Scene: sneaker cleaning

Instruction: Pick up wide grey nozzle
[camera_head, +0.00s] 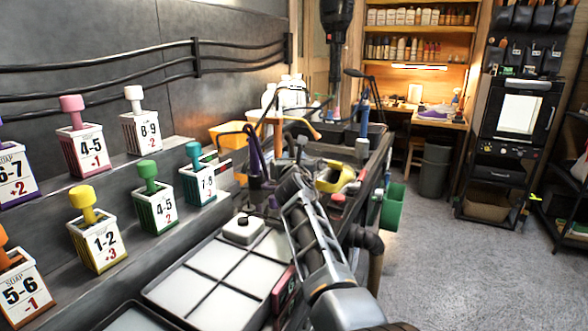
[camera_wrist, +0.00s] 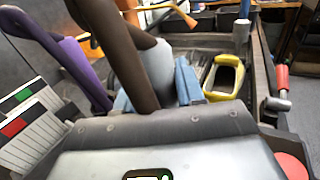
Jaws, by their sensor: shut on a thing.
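The grey nozzle (camera_wrist: 159,66) shows in the wrist view as a pale grey, rounded piece between the blue finger pads of my gripper (camera_wrist: 155,92). The gripper is shut on it. A dark brown tube (camera_wrist: 118,45) crosses in front and hides the nozzle's left side and part of the left pad. In the head view my gripper (camera_head: 292,172) is over the far end of the bench, among the tools. The nozzle is too small and crowded there to make out clearly.
A yellow ring-shaped tool (camera_wrist: 222,78) lies in the dark tray right of the gripper; it also shows in the head view (camera_head: 336,177). A purple handle (camera_wrist: 62,55) stands close on the left. A red-handled valve (camera_wrist: 281,85) is at the right. Numbered soap boxes (camera_head: 155,207) line the left shelves.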

